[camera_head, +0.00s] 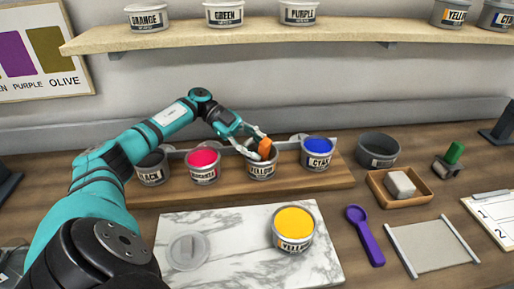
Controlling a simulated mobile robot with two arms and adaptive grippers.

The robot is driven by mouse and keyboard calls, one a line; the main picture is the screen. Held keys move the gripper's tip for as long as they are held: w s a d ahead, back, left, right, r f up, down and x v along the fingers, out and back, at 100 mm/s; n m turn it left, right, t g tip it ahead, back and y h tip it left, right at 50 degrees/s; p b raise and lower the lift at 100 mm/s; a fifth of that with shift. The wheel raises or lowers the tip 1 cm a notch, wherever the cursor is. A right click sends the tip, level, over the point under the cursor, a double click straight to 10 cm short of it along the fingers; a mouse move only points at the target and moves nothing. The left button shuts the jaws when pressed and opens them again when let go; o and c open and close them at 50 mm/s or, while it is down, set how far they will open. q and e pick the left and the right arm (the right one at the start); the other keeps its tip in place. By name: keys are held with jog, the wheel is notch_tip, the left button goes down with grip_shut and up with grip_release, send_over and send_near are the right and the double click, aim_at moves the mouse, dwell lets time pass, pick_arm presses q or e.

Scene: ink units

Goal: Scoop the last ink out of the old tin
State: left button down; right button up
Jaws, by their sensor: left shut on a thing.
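A tin labelled YELLO (262,168) stands on the wooden rack board, between the magenta and cyan tins; its inside is mostly hidden by my gripper. My left gripper (259,147) is over that tin's mouth, shut on a small orange tool (266,147). The tool's lower end is hidden, so I cannot tell if it touches ink. A second yellow tin (294,228) stands open and full of bright yellow ink on the marble slab (235,270). A round grey lid (188,251) lies on the slab's left side. My right gripper is not in view.
Black (152,170), magenta (203,168) and cyan (318,154) tins stand close beside on the board. To the right are a grey bowl (378,150), a wooden tray (400,200) with a pale block, a purple spoon (364,236) and a grey plate (431,247). A shelf (200,37) runs above.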

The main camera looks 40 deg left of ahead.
pick_arm(q)
notch_tip(320, 180, up, 11)
jog(key=p, duration=0.9)
jog(key=shift+f, duration=0.1)
dwell(0.3)
